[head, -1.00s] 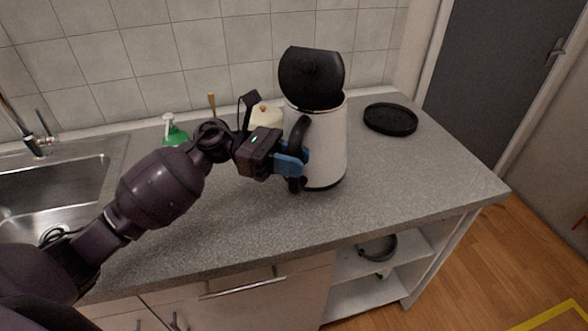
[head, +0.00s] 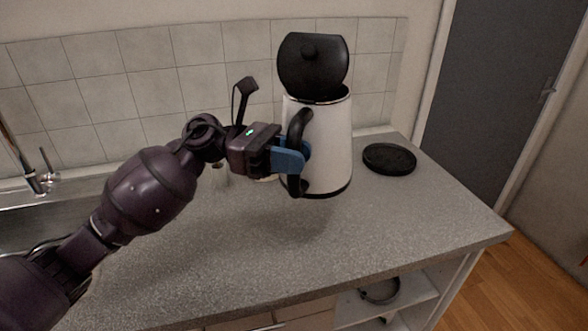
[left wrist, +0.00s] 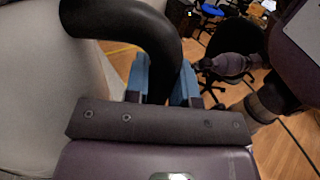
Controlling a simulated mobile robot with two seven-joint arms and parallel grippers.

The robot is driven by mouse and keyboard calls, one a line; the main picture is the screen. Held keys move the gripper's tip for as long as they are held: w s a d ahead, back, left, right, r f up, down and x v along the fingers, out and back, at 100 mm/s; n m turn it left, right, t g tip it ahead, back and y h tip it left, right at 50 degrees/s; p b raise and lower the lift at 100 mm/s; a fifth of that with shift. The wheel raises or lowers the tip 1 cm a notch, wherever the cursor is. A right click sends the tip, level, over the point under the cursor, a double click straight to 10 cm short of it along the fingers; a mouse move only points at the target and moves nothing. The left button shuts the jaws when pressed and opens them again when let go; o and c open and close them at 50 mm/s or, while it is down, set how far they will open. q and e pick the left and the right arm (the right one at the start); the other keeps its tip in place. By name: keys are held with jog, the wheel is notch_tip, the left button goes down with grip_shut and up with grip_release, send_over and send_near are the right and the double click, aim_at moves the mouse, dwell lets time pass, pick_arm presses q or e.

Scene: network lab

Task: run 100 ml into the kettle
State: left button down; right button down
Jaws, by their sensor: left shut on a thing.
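The white kettle (head: 331,145) with its black lid (head: 313,66) standing open is upright in the head view, above the counter with its base clear of the top. My left gripper (head: 303,157) is shut on the kettle's black handle (head: 297,131), from the left side. In the left wrist view the black handle (left wrist: 150,45) passes between the blue fingers (left wrist: 165,80), with the white body (left wrist: 50,80) at left. The tap (head: 35,170) and sink (head: 30,225) are at the far left. The inside of the kettle is hidden.
The round black kettle base (head: 389,158) lies on the counter to the right of the kettle. The grey counter (head: 220,255) is clear in front. A tiled wall (head: 150,85) stands behind. A pan (head: 380,290) sits on an open shelf below.

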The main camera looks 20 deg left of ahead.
aim_at(294, 128)
pick_arm(q)
jog(key=shift+r, duration=2.6)
